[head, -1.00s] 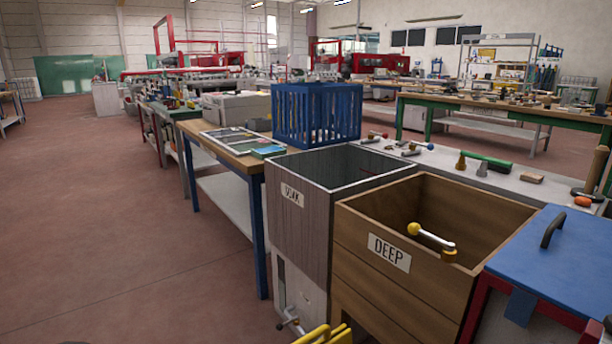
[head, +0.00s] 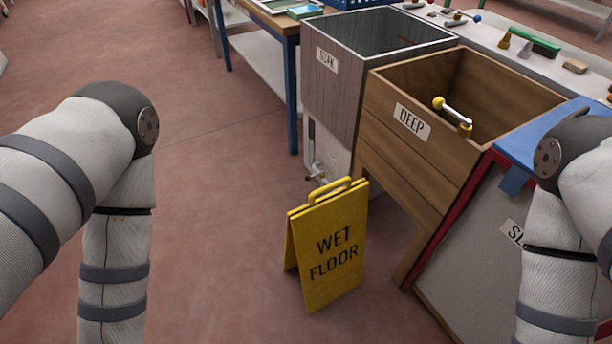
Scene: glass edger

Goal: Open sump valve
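A cabinet (head: 455,262) with a grey front panel, red frame and blue lid (head: 530,150) stands at the right. Its white label is partly hidden by my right arm; only its first letters show, perhaps "SU". A small metal valve or tap (head: 317,174) sits low under the bin marked SOAK, just behind the wet floor sign. A lever with a yellow knob (head: 440,103) sits in the bin marked DEEP. I cannot tell which is the sump valve. Both my arms come in at the sides, and both grippers are out of view below the frame.
A yellow WET FLOOR sign (head: 328,245) stands on the floor before the SOAK bin (head: 328,90) and DEEP bin (head: 425,150). A counter (head: 500,30) with brushes and small levers runs behind them. The red floor (head: 200,190) at left is clear.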

